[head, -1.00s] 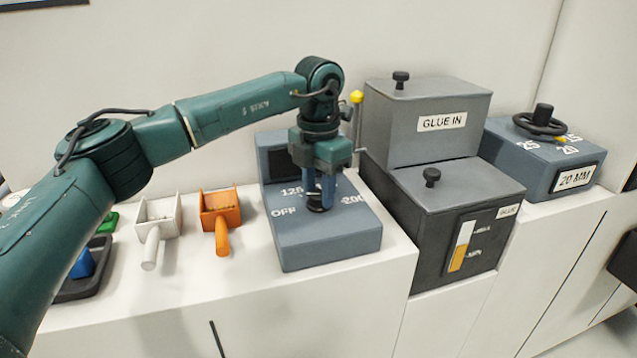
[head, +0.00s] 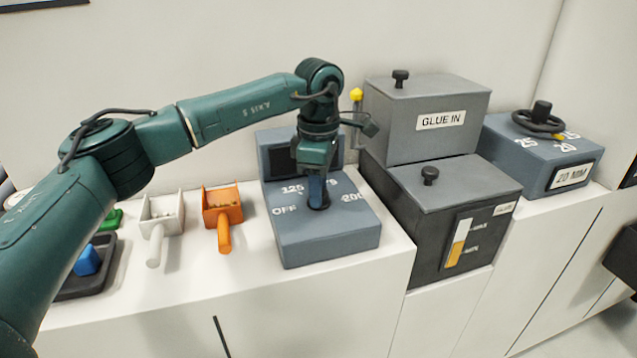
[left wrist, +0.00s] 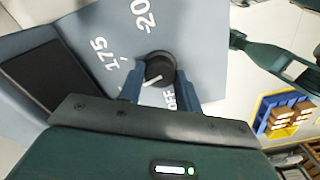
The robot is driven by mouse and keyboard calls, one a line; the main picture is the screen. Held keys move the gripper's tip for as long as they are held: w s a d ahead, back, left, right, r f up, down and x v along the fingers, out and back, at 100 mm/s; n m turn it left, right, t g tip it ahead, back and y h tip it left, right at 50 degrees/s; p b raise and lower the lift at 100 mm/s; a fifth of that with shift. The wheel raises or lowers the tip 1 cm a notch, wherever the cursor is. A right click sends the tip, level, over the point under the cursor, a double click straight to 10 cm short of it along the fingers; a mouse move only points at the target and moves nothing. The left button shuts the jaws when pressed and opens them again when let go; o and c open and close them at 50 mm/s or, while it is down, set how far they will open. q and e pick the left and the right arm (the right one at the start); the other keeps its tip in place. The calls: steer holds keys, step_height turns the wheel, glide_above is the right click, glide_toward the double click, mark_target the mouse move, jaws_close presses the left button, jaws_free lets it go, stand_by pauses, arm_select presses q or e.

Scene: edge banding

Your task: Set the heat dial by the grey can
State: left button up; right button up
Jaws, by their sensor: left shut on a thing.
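The heat dial is a black knob (left wrist: 160,68) on top of a blue-grey box (head: 328,240) marked OFF, 125, 175 and 200. My left gripper (head: 318,204) points down at the box and is shut on the knob. In the left wrist view its two blue fingers (left wrist: 158,84) stand on either side of the knob. A white pointer line on the knob slants toward the lower left there, below the 175 mark. The 125 mark is hidden in that view. I cannot make out a grey can. My right gripper is not in view.
A grey GLUE IN box (head: 425,120) and a dark glue tank (head: 420,235) stand close on the right. A 20 MM box (head: 545,165) with a handwheel is farther right. A white scoop (head: 160,215) and an orange scoop (head: 222,208) lie to the left.

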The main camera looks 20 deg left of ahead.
arm_select(q)
steer(key=m, duration=0.4)
steer(key=shift+m, duration=0.3)
steer(key=m, duration=0.4)
steer(key=shift+p, duration=0.3)
steer(key=shift+m, duration=0.3)
steer(key=o, duration=1)
steer(key=shift+r, duration=0.1)
step_height(320, 180, up, 13)
steer(key=shift+b, duration=0.35)
